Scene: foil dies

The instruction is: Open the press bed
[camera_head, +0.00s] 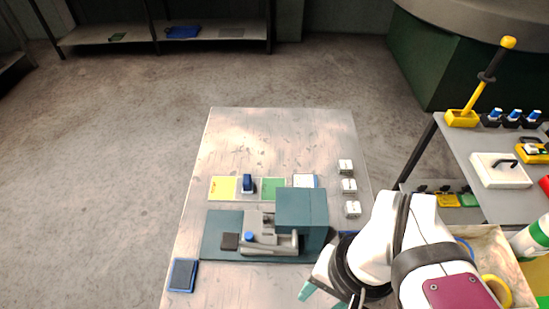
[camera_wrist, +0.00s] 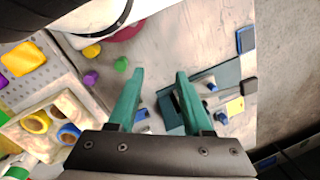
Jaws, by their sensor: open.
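The press (camera_head: 305,205) stands on the near half of the table, with a teal head block on a teal base plate. A grey bed (camera_head: 268,246) with a blue knob (camera_head: 249,237) and a black pad (camera_head: 230,241) sits at its left. I cannot tell how far the bed is out from under the head. In the wrist view the press's teal base (camera_wrist: 228,75) lies to the right, partly hidden by my right finger. My gripper (camera_wrist: 160,72) is open and empty, with teal fingers. In the head view my gripper is at the lower middle, nearer than the press and apart from it.
A blue-edged dark pad (camera_head: 183,275) is front left. A crowded shelf (camera_head: 480,150) and a bin (camera_head: 497,250) stand right.

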